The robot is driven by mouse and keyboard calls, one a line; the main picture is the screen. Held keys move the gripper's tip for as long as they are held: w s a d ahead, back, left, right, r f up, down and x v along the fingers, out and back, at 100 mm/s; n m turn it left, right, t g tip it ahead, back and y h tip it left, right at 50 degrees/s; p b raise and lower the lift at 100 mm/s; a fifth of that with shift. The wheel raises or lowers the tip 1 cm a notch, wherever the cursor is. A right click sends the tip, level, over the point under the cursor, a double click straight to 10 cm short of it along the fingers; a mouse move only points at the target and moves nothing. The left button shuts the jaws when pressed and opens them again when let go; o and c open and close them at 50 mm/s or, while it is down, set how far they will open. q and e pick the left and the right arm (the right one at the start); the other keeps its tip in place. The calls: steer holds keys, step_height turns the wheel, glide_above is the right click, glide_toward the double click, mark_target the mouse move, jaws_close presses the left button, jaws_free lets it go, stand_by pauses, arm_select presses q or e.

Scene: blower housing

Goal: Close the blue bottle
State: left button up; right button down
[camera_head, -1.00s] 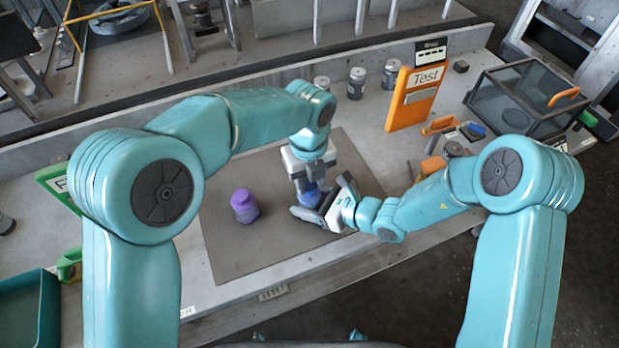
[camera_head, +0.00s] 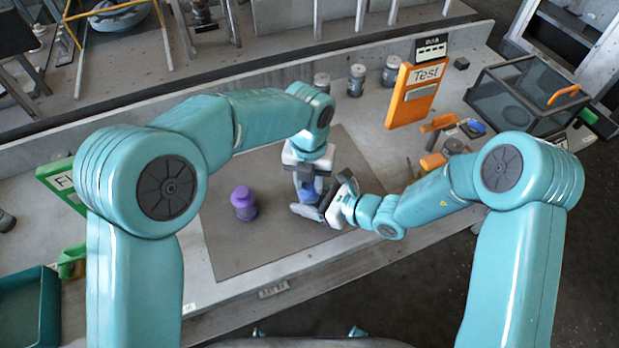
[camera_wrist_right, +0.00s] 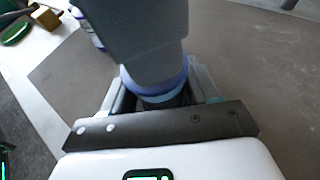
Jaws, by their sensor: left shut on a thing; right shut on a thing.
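The blue bottle (camera_head: 309,196) is upright over the right part of the brown mat (camera_head: 250,255), mostly hidden by my grippers. My left gripper (camera_head: 308,188) points down from above and is shut at the bottle's top, on what seems to be its cap; the cap itself is hidden. My right gripper (camera_head: 318,207) comes in from the right and is shut around the bottle's body. In the right wrist view the bottle's blue rim (camera_wrist_right: 157,88) shows between my right fingers, with a grey finger of my left gripper covering it from above.
A purple bottle (camera_head: 243,203) stands on the mat to the left. Several grey jars (camera_head: 356,80), an orange Test board (camera_head: 414,95), loose tools (camera_head: 440,122) and a dark glass-sided box (camera_head: 525,95) are toward the back and right. The mat's front left is clear.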

arm_select(q)
steer(key=m, duration=0.2)
steer(key=shift+m, duration=0.4)
steer(key=o, duration=1)
steer(key=shift+r, duration=2.25)
steer(key=shift+c, duration=0.3)
